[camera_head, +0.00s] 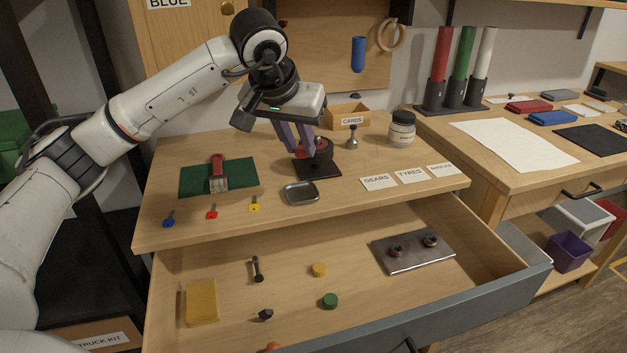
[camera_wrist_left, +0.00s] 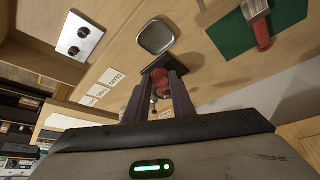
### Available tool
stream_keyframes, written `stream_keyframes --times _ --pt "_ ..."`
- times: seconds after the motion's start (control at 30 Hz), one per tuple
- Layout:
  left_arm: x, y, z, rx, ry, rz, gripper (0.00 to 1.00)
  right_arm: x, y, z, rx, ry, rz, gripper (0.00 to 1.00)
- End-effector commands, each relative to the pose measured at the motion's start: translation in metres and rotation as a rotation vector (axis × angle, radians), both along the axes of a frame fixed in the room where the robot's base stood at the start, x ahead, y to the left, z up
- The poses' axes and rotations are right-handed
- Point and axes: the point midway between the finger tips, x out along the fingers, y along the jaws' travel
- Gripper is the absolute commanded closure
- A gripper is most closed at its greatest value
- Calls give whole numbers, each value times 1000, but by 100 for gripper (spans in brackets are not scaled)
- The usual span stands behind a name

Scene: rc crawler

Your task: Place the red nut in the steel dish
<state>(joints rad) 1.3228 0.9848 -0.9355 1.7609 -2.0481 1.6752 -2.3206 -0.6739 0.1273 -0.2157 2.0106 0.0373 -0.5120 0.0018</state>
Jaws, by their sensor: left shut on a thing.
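My left gripper (camera_head: 306,150) is shut on a red piece, which looks like the red nut (camera_head: 320,145), at a small black stand (camera_head: 318,168) on the worktop. In the left wrist view the red nut (camera_wrist_left: 159,77) shows between the fingers of my left gripper (camera_wrist_left: 158,98), in front of the stand's dark base. Whether it still touches the stand cannot be told. The steel dish (camera_head: 301,193), shallow, square and empty, lies just in front of the stand. It also shows in the left wrist view (camera_wrist_left: 156,37). My right gripper is in neither view.
A red-handled brush (camera_head: 217,172) lies on a green mat (camera_head: 247,177) at left. Blue, red and yellow keys (camera_head: 254,206) lie near the worktop's front edge. White labels (camera_head: 379,182), a jar (camera_head: 402,129) and a card box (camera_head: 347,117) are at right. Below, the open drawer (camera_head: 370,306) holds small parts.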

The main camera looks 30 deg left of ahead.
Motion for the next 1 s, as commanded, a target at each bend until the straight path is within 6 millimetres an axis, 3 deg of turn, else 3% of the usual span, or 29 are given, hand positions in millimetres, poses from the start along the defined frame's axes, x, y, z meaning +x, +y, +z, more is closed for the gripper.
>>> stream_keyframes --times 0.03,0.2,0.43,0.6,1.0 --pt "-1 0 -14 1 6 0 98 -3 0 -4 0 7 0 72" --pt "-1 0 -44 1 4 -1 98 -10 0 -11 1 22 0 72" --pt "-1 0 -62 0 2 0 98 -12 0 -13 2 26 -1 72" --pt "-1 0 -87 2 4 -1 98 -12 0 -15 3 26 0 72" --pt "-1 -1 -95 0 1 -1 98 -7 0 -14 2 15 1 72"
